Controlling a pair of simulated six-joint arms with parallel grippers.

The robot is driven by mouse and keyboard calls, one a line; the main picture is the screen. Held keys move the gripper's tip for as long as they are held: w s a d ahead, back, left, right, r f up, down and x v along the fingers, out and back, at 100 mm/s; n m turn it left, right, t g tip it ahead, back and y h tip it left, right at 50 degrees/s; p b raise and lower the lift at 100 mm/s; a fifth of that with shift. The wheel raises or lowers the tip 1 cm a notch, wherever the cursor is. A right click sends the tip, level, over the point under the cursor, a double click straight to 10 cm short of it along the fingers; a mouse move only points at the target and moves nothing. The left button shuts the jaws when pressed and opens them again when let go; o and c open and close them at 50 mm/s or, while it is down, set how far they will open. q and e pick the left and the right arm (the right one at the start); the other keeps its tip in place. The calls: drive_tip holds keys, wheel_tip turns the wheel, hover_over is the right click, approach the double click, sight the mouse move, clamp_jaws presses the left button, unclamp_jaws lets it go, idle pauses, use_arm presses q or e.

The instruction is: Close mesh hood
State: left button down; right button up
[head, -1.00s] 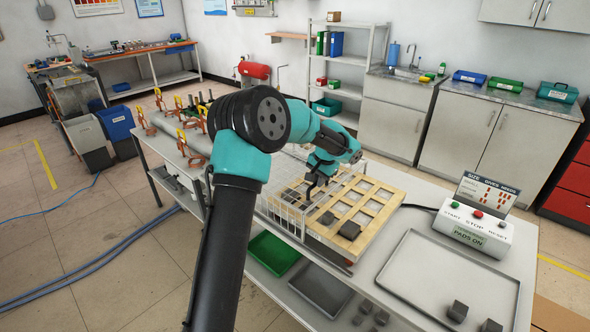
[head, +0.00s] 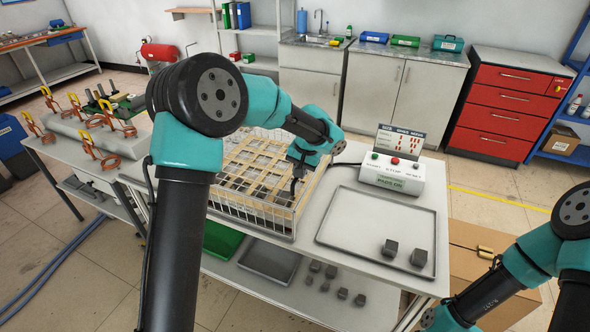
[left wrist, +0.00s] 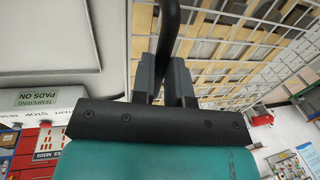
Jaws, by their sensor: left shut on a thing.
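The mesh hood (head: 250,212) is a pale wire cage. In the head view it sits down over the wooden grid (head: 262,160) with its grey pads on the bench. My left gripper (head: 296,187) is at the hood's right side. In the left wrist view the two fingers (left wrist: 163,82) are shut on a dark bar, the hood's handle (left wrist: 170,30), and the hood's wires (left wrist: 235,50) spread to the right. Part of the hood is hidden behind my left arm. My right arm shows at the lower right, but its gripper is out of view.
A grey tray (head: 345,240) with dark blocks (head: 391,248) lies right of the hood. The control box (head: 392,174) with its buttons and sign stands behind the tray. Orange clamps (head: 97,160) stand at the left. A green bin (head: 222,242) is on the lower shelf.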

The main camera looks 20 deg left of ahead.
use_arm(q)
drive_tip(key=shift+d, duration=0.25)
drive_tip(key=c, duration=1.1)
unclamp_jaws()
drive_tip(key=shift+d, duration=0.1)
drive_tip(key=shift+r, duration=0.1)
drive_tip(key=d+r, duration=0.1)
drive_tip(key=r, duration=0.4)
drive_tip(key=d+r, duration=0.1)
drive_tip(key=r, duration=0.5)
drive_tip(key=d+r, duration=0.1)
drive_tip(key=r, duration=0.5)
drive_tip(key=shift+s+d, duration=0.1)
drive_tip(key=shift+d, duration=0.05)
drive_tip(key=shift+f, duration=0.1)
